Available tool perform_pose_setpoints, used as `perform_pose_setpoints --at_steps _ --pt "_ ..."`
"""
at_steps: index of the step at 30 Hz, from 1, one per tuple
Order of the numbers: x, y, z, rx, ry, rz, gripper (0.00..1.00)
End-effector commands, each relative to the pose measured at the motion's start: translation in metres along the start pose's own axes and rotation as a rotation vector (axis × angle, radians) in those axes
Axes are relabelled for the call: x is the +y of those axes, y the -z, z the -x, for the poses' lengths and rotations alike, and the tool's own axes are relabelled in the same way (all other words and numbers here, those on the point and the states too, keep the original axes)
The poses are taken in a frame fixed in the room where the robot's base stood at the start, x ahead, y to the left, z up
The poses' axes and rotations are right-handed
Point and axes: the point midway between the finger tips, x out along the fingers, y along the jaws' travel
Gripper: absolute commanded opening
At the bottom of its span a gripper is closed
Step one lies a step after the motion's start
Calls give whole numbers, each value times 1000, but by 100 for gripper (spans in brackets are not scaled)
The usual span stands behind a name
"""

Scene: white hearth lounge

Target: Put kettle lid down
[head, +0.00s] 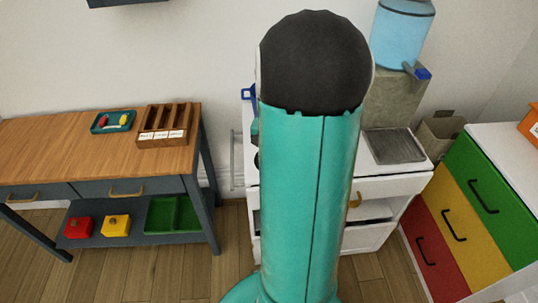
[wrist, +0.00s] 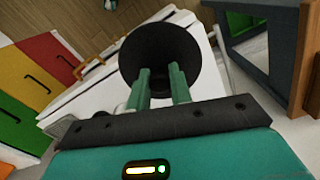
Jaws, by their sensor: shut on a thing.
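The lid's disc lies just beyond the fingertips, and the gripped part between the fingers is hard to make out. The lid covers part of the white counter unit (wrist: 98,82) behind it; I cannot tell how high above it the lid is. In the head view my own arm hides the gripper, the lid and the middle of the white unit (head: 385,187). I cannot make out the kettle body.
A metal sink basin (head: 395,146) is at the counter's right, below a blue water bottle (head: 402,35). A wooden workbench (head: 60,145) with a slotted box (head: 163,137) and a teal tray (head: 102,128) stands left. Coloured drawers (head: 465,210) stand right.

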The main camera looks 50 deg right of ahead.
Motion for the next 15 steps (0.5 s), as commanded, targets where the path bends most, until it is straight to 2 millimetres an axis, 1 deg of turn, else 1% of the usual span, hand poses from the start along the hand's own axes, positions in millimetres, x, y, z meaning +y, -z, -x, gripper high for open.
perform_pose_setpoints --at_steps 1,7,12,15 --pt "-3 10 -6 -3 0 -1 0" --pt "-16 50 -24 -2 1 -3 0" --pt "-24 72 -55 -4 0 -2 0" --pt "-27 83 -67 -3 0 -3 0"
